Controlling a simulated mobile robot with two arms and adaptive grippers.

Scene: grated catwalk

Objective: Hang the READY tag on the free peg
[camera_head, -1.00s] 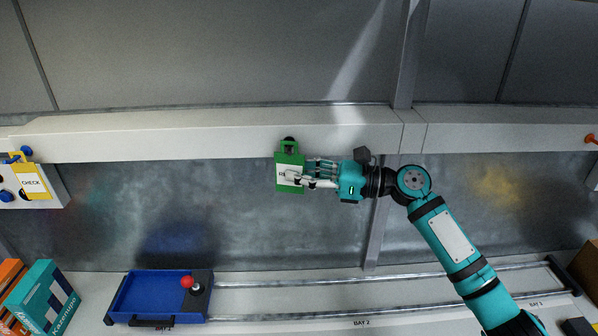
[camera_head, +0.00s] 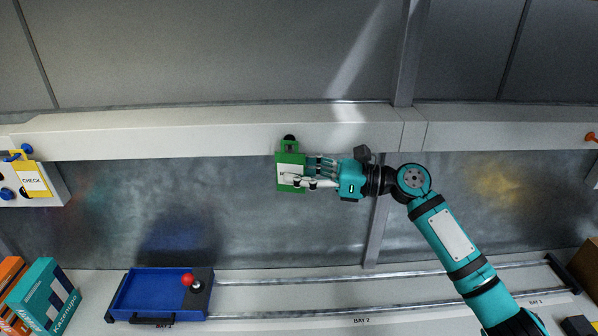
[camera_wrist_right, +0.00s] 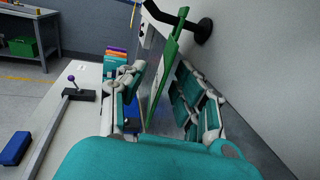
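The READY tag (camera_head: 289,158) is a green plate with a handle-like top and a white label, whose lettering is mostly covered by my fingers. It is upright below the beam, its top at a black peg (camera_head: 290,137). In the right wrist view the black peg (camera_wrist_right: 203,29) meets the tag's (camera_wrist_right: 168,52) upper part, and the tag appears to hang on it. My right gripper (camera_head: 297,179) is around the tag's lower part. In the wrist view its fingers (camera_wrist_right: 158,88) stand spread on either side of the plate, with gaps visible. My left gripper is out of view.
A yellow CHECK tag (camera_head: 32,180) hangs by a blue peg (camera_head: 26,149) at the left. Below are a blue tray (camera_head: 135,294), a red-knobbed lever (camera_head: 188,280), boxes (camera_head: 48,297) and rails (camera_head: 400,288). The pale beam (camera_head: 200,133) runs across.

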